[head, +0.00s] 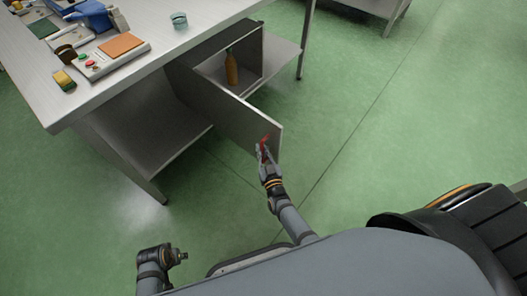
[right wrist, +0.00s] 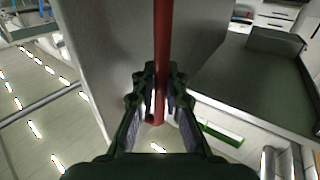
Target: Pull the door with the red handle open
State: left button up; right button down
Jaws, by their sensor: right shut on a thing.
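The grey door (head: 232,112) of a small cabinet (head: 256,55) under the metal table stands swung out, well open, and an orange-brown bottle (head: 231,68) shows inside. The red handle (head: 264,141) is near the door's free edge. My right gripper (head: 262,152) is at the handle. In the right wrist view the fingers (right wrist: 158,100) are closed around the red bar (right wrist: 163,45), with the door panel (right wrist: 110,50) behind it.
The metal table (head: 185,45) carries a control box with buttons (head: 105,58), a yellow sponge-like block (head: 64,81), a blue device (head: 92,14) and a small teal cup (head: 179,20). A table leg (head: 152,188) stands left of the door. Green floor (head: 400,110) to the right is clear.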

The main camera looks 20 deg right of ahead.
jog(key=shift+s+d+f, duration=0.1)
jog(key=shift+s+f, duration=0.15)
jog(key=shift+f, duration=0.05)
jog(key=c, duration=1.4)
grip_release()
jog(key=shift+r, duration=0.15)
jog(key=shift+w, duration=0.1)
jog(key=shift+s, duration=0.2)
jog(key=s, duration=0.7)
